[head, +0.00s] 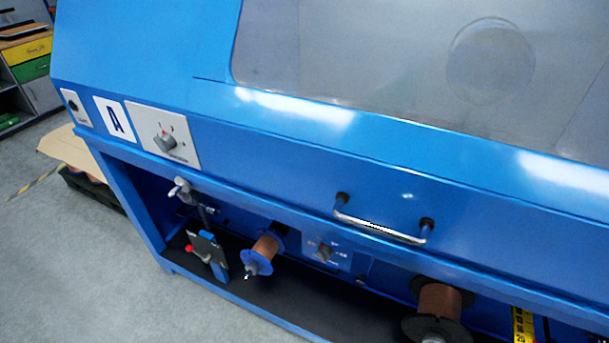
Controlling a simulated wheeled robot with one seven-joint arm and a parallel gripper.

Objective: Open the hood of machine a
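The blue machine carries a white plate with the letter A (115,118) on its front left. Its blue hood (300,112) has a large grey see-through window (400,60) and looks lowered over the machine. A chrome bar handle (380,229) with black end mounts sits on the hood's front face, right of the middle of the view. Nothing touches the handle. My gripper is not in view.
Below the hood is an open bay with a copper spool (266,247), a larger spool (440,302) and a red-knobbed part (208,252). A rotary switch panel (165,138) is beside the A plate. Grey floor (90,260) is free at front left.

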